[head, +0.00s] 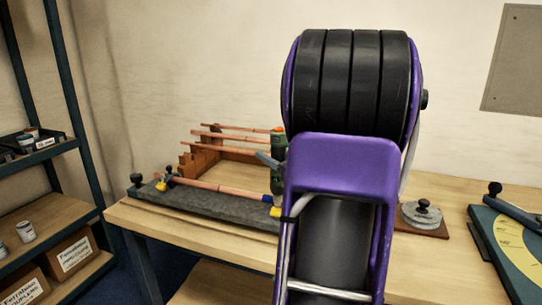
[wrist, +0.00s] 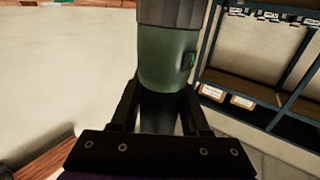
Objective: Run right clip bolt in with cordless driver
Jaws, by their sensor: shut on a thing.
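The cordless driver (head: 278,178) is green with an orange end on top, and stands roughly upright over the right part of the bench fixture. My arm hides part of it. In the wrist view, its green body with a grey collar (wrist: 165,60) sits between the two black fingers of my gripper (wrist: 160,108), which is shut on it. A copper pipe (head: 215,187) lies along a dark grey slab (head: 215,205), with a yellow clip piece (head: 161,186) near its left end and another yellow piece (head: 275,211) at the right, below the driver. The bolt and driver tip cannot be made out.
A wooden rack (head: 205,160) with several copper pipes stands behind the slab. Right of my arm are a round metal piece on a brown board (head: 424,213) and a blue-green plate with a yellow dial (head: 515,245). Shelving (head: 70,120) stands at the left.

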